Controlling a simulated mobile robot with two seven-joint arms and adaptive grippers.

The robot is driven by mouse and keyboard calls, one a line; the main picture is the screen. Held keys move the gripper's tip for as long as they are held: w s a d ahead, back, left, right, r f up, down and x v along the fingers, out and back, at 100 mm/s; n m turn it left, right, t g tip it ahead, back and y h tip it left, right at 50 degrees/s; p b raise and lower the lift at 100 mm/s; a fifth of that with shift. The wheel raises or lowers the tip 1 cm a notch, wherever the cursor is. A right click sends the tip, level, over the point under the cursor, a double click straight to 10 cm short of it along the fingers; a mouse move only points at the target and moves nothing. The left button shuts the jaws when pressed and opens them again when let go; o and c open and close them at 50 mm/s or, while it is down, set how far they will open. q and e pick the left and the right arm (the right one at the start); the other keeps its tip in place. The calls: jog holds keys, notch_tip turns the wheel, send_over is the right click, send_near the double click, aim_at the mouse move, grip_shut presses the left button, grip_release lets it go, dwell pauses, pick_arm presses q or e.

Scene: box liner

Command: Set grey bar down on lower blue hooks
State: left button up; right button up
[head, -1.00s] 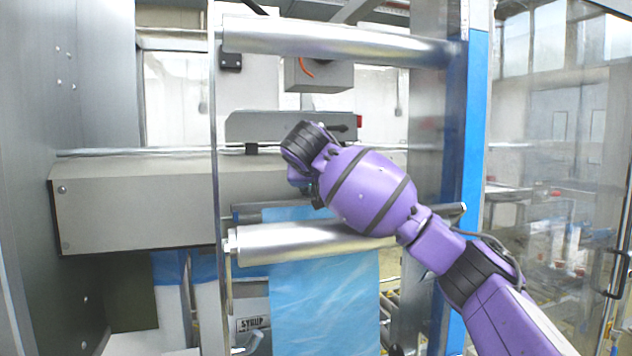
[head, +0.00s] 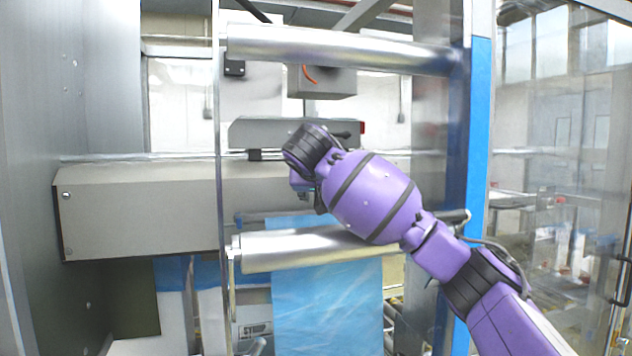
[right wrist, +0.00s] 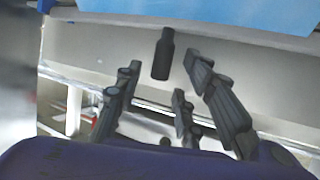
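A thin dark grey bar (head: 255,217) runs behind the silver roller in the head view. Blue film hangs beside it, and my right arm covers its middle. Its right end (head: 455,217) shows past my arm. My right gripper's fingers are mostly hidden behind my wrist in the head view. In the right wrist view my right gripper (right wrist: 160,82) is open. A short dark cylinder (right wrist: 163,55) shows beyond and between its fingers, apart from them; I cannot tell whether it belongs to the bar. My left gripper is not in view.
A silver roller (head: 290,250) crosses below, with blue film (head: 325,310) hanging behind it. Another roller (head: 330,45) crosses above. A long grey housing (head: 140,210) lies left. A metal upright with a blue strip (head: 478,130) stands right.

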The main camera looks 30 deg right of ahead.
jog(key=v, duration=1.1)
jog(key=shift+f, duration=0.15)
